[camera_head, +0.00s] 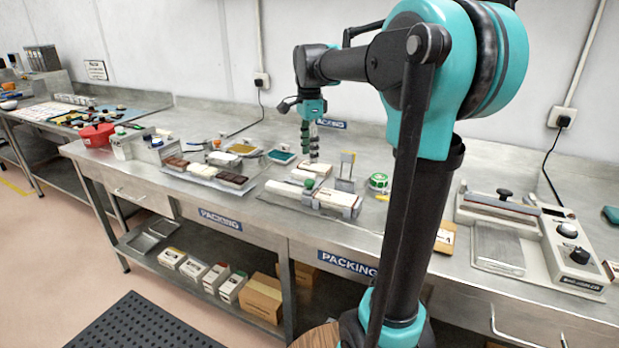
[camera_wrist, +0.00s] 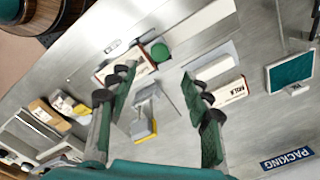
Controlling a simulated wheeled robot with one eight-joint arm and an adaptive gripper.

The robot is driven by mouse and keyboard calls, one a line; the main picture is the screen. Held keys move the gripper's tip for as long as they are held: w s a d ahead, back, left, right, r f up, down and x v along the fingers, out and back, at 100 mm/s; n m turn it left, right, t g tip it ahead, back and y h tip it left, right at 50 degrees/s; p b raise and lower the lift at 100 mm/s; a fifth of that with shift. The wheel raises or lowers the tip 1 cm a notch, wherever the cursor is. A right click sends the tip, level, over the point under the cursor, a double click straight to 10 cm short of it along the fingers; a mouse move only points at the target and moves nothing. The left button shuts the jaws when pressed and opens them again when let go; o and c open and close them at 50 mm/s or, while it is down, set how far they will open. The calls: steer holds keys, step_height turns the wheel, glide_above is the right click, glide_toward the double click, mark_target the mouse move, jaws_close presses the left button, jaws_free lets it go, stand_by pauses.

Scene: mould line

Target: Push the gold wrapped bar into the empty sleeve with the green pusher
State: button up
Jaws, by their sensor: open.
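My gripper (camera_head: 310,155) points down above the bench, its fingers apart and empty; its open jaws show in the wrist view (camera_wrist: 157,78). A round green knob (camera_head: 309,183), likely the pusher's top, stands below it on the bench, and shows beyond the fingertips in the wrist view (camera_wrist: 160,52). Beside the knob lies a white box-like piece (camera_head: 338,200), partly behind the left finger in the wrist view. On the other side lies a white printed box (camera_wrist: 225,95), next to a grey block (camera_wrist: 215,65). I cannot clearly tell the gold bar or which box is the empty sleeve.
A grey bracket with a yellow edge (camera_wrist: 145,115) stands between the fingers in the wrist view, close by. A green tape roll (camera_head: 378,181) lies right of it. A tray of dark bars (camera_head: 203,171) is at left, a sealing machine (camera_head: 530,235) at right.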

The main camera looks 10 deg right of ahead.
mark_target(309, 181)
step_height(309, 181, down, 9)
steer(key=shift+f, duration=0.1)
stand_by(0.4)
jaws_close()
